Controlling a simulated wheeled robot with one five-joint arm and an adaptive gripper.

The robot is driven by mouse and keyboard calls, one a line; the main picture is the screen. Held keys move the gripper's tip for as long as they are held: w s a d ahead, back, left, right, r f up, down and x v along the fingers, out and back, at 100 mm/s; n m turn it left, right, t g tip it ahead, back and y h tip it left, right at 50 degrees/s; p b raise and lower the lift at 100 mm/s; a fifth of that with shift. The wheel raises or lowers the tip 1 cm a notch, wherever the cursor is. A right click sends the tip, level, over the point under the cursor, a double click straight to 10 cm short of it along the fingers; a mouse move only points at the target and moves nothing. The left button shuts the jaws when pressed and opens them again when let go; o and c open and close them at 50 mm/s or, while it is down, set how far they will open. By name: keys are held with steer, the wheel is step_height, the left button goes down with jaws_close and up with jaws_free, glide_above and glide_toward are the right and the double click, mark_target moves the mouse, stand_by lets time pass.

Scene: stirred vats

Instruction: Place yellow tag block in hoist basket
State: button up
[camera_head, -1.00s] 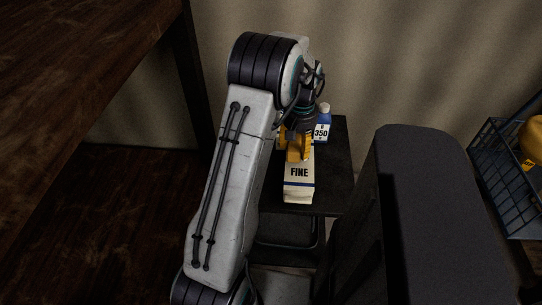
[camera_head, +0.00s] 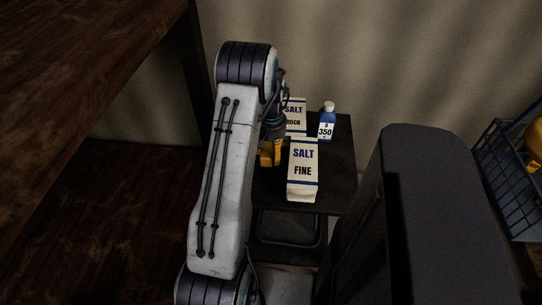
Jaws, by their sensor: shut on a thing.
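My gripper (camera_head: 270,150) is at the left side of the small black table, partly hidden by my own arm. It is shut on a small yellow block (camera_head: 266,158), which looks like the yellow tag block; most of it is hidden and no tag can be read. The block is just left of the white SALT FINE carton; I cannot tell whether it touches the table. A blue-grey wire basket (camera_head: 509,180), probably the hoist basket, is at the right edge, cut off by the frame. A rounded yellow thing (camera_head: 535,142) shows in it.
The SALT FINE carton (camera_head: 303,170) stands on the black table (camera_head: 335,185). A SALT ROCK carton (camera_head: 296,112) and a blue bottle marked 350 (camera_head: 327,122) stand behind it. A large dark wooden structure (camera_head: 90,60) fills the left.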

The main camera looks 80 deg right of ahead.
mark_target(271, 148)
steer(key=shift+f, duration=1.15)
steer(key=shift+f, duration=0.15)
steer(key=o, duration=0.9)
steer(key=shift+o, duration=0.2)
step_height(271, 148, up, 12)
steer(key=shift+r+p, duration=0.1)
steer(key=shift+p, duration=0.3)
steer(key=shift+r, duration=0.1)
